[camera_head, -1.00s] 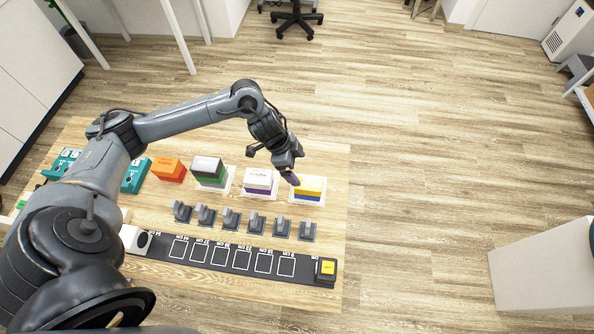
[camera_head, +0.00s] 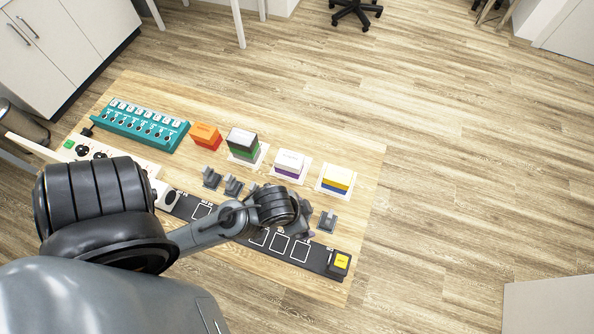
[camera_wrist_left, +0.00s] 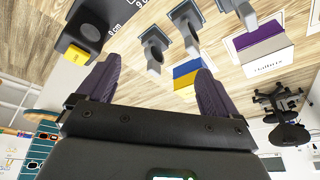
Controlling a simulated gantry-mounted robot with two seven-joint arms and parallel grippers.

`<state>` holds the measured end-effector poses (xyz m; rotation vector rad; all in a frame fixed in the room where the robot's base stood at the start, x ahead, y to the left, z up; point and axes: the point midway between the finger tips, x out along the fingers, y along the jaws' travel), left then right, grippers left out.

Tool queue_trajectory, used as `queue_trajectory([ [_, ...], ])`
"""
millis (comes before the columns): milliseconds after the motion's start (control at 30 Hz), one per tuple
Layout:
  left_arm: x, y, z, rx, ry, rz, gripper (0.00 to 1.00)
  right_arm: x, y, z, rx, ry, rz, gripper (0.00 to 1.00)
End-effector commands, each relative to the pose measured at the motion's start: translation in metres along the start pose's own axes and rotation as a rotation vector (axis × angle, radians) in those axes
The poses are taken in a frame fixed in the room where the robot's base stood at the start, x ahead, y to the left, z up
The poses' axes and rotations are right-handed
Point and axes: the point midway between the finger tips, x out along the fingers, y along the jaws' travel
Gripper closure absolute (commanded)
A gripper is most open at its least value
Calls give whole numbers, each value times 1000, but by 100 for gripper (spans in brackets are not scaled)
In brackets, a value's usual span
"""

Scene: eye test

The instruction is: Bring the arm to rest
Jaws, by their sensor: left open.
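My left arm reaches in from the left in the head view. Its gripper (camera_head: 306,234) is over the near part of the wooden table (camera_head: 350,168), close to the dark strip with white outlined squares (camera_head: 280,242). In the left wrist view, the two dark fingers of my left gripper (camera_wrist_left: 156,86) stand wide apart with nothing between them. Whether it touches anything below cannot be told. The arm hides part of the strip and some of the grey stands. My right gripper is not in view.
A yellow-topped block (camera_head: 340,262) ends the strip. A teal panel (camera_head: 145,124) lies far left.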

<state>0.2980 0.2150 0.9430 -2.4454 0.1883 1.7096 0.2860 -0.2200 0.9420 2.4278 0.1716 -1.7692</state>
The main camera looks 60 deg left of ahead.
Motion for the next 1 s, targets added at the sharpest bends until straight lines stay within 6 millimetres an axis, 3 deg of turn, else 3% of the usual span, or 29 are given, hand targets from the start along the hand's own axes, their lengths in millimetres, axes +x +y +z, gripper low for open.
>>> queue_trajectory([
  [133, -4, 0, 13, -31, -39, 11, 6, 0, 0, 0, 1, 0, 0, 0],
  [567, -12, -1, 9, -29, -38, 10, 6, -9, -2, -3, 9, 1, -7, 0],
  [767, -44, -2, -2, -29, -38, 10, 6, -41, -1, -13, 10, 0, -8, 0],
  [1000, -112, -6, -27, -29, -38, 10, 6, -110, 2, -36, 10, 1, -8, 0],
])
